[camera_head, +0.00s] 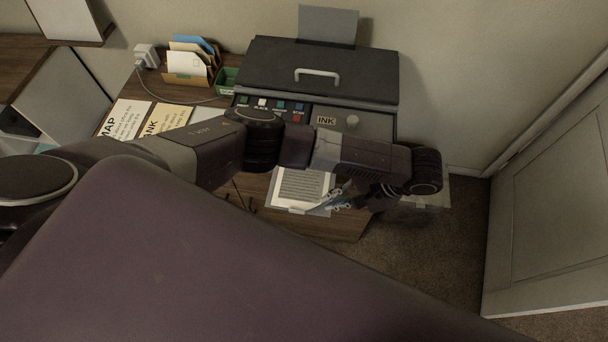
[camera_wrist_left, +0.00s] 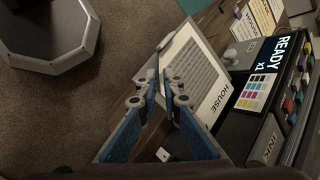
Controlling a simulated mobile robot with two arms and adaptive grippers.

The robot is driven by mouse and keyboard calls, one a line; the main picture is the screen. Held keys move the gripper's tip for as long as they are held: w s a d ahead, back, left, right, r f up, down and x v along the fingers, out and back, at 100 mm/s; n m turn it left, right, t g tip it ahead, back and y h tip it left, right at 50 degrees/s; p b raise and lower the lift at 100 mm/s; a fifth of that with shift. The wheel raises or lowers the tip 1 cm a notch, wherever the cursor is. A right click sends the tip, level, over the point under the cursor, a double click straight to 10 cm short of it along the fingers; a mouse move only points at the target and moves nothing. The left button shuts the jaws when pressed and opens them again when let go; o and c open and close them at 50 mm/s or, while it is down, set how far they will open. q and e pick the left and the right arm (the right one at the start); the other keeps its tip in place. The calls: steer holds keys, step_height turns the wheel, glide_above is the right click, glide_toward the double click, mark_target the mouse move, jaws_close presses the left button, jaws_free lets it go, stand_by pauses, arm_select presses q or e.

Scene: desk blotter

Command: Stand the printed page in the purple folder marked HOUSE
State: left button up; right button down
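The printed page (camera_head: 303,185) lies at the printer's front; its heading HOUSE reads in the wrist view (camera_wrist_left: 196,70). My left gripper (camera_head: 334,197) is at the page's near right edge. In the wrist view its two blue fingers (camera_wrist_left: 163,76) come close together at the page's edge. I cannot tell whether they pinch it. A small rack (camera_head: 186,79) at the back left holds blue, tan and white folders or papers. I see no purple folder or folder label HOUSE. My right gripper is not in view.
The black printer (camera_head: 318,72) stands at the back of the desk, with INK and coloured buttons on its front. A grey bin (camera_wrist_left: 47,66) stands on the carpet. A white door (camera_head: 550,200) is right.

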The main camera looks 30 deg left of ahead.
arm_select(q)
steer(key=shift+x, duration=2.65)
steer(key=shift+w+d, duration=0.1)
steer(key=shift+w, duration=0.1)
steer(key=shift+c, duration=0.4)
jaws_close()
